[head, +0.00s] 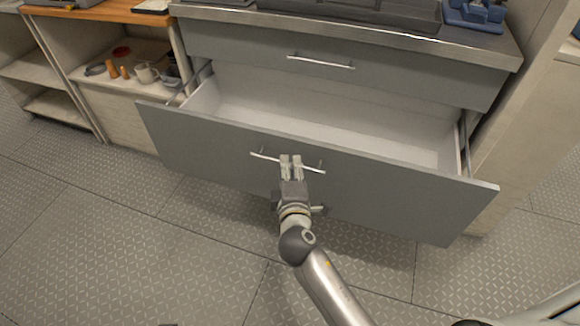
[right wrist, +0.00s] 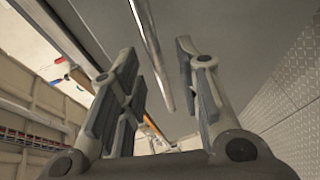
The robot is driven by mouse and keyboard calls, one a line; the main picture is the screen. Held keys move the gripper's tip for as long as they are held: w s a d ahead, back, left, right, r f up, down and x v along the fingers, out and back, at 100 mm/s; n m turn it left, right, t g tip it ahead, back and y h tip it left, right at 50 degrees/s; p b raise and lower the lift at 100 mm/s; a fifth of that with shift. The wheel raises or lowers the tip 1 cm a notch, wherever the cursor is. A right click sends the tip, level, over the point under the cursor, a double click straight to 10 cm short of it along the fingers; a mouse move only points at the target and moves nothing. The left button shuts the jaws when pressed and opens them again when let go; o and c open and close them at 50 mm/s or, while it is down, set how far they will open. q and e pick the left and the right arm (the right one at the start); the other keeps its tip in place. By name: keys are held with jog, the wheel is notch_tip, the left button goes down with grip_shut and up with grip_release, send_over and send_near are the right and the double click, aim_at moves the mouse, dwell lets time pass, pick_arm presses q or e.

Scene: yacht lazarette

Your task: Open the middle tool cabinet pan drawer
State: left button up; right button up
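The grey pan drawer (head: 390,188) below the top drawer stands well out from the tool cabinet, and its white inside (head: 330,112) looks empty. Its bar handle (head: 262,156) is on the front face. My right gripper (head: 291,162) is at this handle, its fingers pointing at the drawer front. In the right wrist view the handle bar (right wrist: 152,50) runs between the two fingers (right wrist: 150,85), with visible gaps on both sides. The fingers are apart, not clamped on the bar. My left gripper is not in view.
The top drawer (head: 400,78) with its own handle (head: 320,62) is shut. Trays and a blue tool (head: 474,14) sit on the metal cabinet top. A shelf unit (head: 120,88) with mugs stands at the left. The patterned floor (head: 120,230) in front is clear.

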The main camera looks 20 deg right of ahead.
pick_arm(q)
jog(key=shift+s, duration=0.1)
pick_arm(e)
jog(key=v, duration=1.1)
jog(key=shift+w, duration=0.1)
